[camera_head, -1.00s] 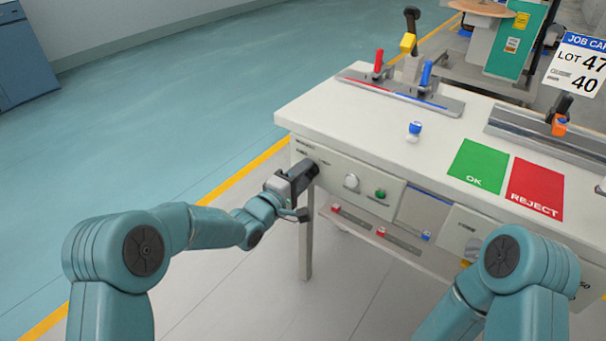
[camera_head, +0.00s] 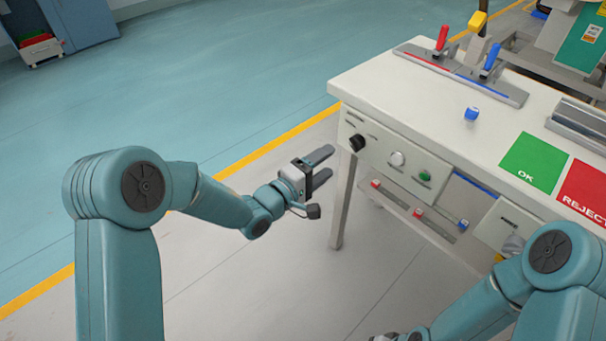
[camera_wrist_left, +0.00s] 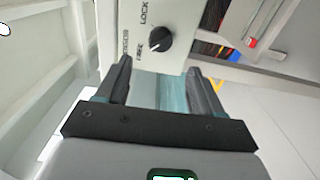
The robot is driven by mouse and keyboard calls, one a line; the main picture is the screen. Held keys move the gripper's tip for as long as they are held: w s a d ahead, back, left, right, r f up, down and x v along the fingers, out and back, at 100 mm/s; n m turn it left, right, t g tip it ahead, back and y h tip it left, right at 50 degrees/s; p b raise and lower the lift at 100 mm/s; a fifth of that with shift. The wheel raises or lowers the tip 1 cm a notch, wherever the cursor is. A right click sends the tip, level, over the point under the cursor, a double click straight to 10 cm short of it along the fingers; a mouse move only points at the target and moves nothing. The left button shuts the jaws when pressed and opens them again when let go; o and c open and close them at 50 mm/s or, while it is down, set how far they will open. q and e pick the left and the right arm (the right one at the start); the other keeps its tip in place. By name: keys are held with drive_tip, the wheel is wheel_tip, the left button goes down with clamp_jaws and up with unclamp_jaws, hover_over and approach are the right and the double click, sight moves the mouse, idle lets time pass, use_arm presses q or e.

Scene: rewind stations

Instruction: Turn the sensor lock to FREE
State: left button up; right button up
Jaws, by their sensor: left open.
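The sensor lock is a round black knob (camera_head: 357,142) on the left end of the bench's front panel. In the left wrist view the knob (camera_wrist_left: 160,39) shows between LOCK and FREE labels, and its white mark points down-left, toward the FREE label. My left gripper (camera_head: 330,163) is open and empty, apart from the knob, to its left and slightly below in the head view. In the left wrist view its two fingers (camera_wrist_left: 158,70) stand apart with the knob beyond them.
A slotted rail with small red and blue blocks (camera_head: 418,212) lies below. A bench leg (camera_head: 342,205) stands near my left gripper. The floor to the left is clear.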

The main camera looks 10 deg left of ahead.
use_arm(q)
drive_tip(key=v, duration=0.7)
drive_tip(key=shift+p, duration=0.35)
drive_tip(key=s+f+g+y, duration=0.2)
drive_tip(key=s+f+g, duration=0.15)
drive_tip(key=f, duration=0.55)
drive_tip(key=s+f+g+y, duration=0.2)
drive_tip(key=s+f, duration=0.3)
drive_tip(key=f, duration=0.5)
drive_tip(key=s+a+f+m+g+y, duration=0.1)
drive_tip(key=s+f+m+g, duration=0.35)
drive_tip(key=s, duration=0.45)
drive_tip(key=s+a+f+m+g+y, duration=0.15)
drive_tip(key=s+f+m+g, duration=0.3)
drive_tip(key=s, duration=0.45)
wheel_tip(320, 180, up, 25)
drive_tip(key=p, duration=2.4)
drive_tip(key=shift+w+d+f, duration=0.2)
drive_tip(key=shift+w+d, duration=0.05)
drive_tip(key=shift+d, duration=0.05)
